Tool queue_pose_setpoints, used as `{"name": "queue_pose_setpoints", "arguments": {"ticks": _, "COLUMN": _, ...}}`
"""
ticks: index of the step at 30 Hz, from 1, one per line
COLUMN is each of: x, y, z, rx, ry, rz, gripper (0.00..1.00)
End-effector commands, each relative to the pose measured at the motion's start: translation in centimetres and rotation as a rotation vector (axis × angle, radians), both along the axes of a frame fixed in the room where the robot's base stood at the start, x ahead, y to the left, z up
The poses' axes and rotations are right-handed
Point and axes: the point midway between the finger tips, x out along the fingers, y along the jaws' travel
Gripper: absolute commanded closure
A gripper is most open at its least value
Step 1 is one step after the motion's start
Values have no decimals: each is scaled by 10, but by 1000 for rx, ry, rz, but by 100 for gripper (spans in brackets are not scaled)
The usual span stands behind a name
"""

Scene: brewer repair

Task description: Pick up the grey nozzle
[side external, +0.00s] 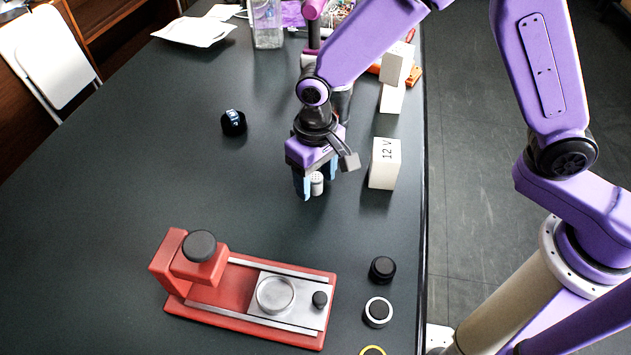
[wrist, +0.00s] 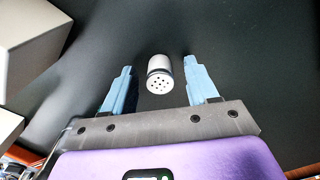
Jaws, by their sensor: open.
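The grey nozzle (side external: 317,184) is a small light grey cylinder with a perforated end, upright on the dark table. My gripper (side external: 317,192) is above and around it, with its blue fingers pointing down. In the wrist view the nozzle (wrist: 160,76) shows between the two open fingers of my gripper (wrist: 158,75), with a gap on each side. Its holed face is toward the camera. In the side view, part of the nozzle is hidden by a finger.
A white box marked 12 V (side external: 385,164) stands close on the right. A red brewer base (side external: 215,300) with a metal plate sits in front. Black knobs (side external: 382,269) lie near the right table edge. A dark round item (side external: 233,123) sits left, with clear table around it.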

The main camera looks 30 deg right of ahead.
Motion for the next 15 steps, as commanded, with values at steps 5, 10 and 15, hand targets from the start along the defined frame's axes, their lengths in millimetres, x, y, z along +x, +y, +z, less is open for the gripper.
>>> {"name": "queue_pose_setpoints", "arguments": {"ticks": 5, "x": 0, "y": 0, "z": 0, "rx": 0, "ry": 0, "rz": 0, "gripper": 42}}
{"name": "queue_pose_setpoints", "arguments": {"ticks": 10, "x": 0, "y": 0, "z": 0, "rx": 0, "ry": 0, "rz": 0, "gripper": 90}}
{"name": "queue_pose_setpoints", "arguments": {"ticks": 15, "x": 0, "y": 0, "z": 0, "rx": 0, "ry": 0, "rz": 1, "gripper": 100}}
